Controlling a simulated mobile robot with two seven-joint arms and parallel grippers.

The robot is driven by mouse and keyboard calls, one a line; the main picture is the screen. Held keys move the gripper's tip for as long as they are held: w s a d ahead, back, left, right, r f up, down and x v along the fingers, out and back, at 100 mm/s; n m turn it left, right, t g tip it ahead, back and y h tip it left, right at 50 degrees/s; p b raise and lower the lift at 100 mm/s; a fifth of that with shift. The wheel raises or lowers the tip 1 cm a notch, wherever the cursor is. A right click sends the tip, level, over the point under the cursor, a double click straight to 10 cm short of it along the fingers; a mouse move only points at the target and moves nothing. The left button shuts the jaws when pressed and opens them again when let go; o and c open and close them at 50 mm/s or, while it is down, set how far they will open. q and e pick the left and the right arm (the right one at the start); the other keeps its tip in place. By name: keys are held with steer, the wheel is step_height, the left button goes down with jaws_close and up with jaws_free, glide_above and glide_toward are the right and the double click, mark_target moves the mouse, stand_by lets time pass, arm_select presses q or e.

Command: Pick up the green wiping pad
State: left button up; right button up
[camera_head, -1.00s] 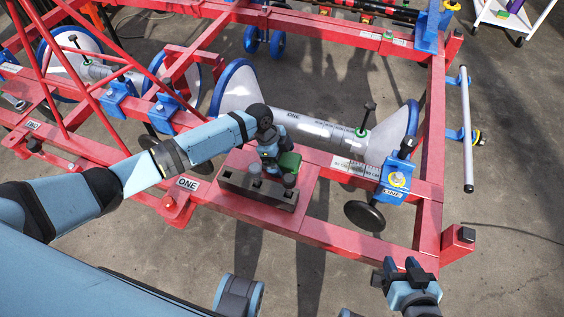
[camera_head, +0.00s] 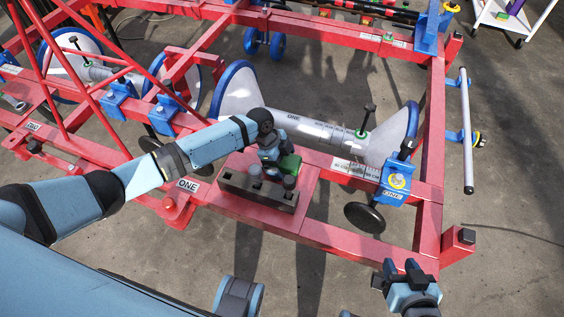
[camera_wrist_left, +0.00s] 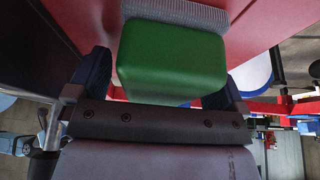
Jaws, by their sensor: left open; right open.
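The green wiping pad (camera_head: 290,163) sits by the dark holder block (camera_head: 258,188) on the red planter frame, partly hidden by my left gripper (camera_head: 274,160) in the head view. In the left wrist view the pad (camera_wrist_left: 172,52) is a green block with pale bristles along its far edge. My left gripper (camera_wrist_left: 160,85) is open, with one finger on each side of the pad's near part. I cannot tell whether the fingers touch it. My right gripper (camera_head: 402,268) is open and empty at the lower right, away from the pad.
Red beams (camera_head: 360,244) surround the work spot. A white cart (camera_head: 512,20) stands at the top right.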

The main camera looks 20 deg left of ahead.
arm_select(q)
steer(key=shift+c, duration=0.5)
steer(key=c, duration=0.9)
steer(key=shift+c, duration=0.2)
step_height(320, 180, up, 21)
steer(key=p, duration=0.3)
steer(key=shift+f, duration=0.2)
arm_select(e)
steer(key=shift+s+d+r+g, duration=0.15)
steer(key=shift+d+r+g, duration=0.05)
steer(key=shift+r+g, duration=0.15)
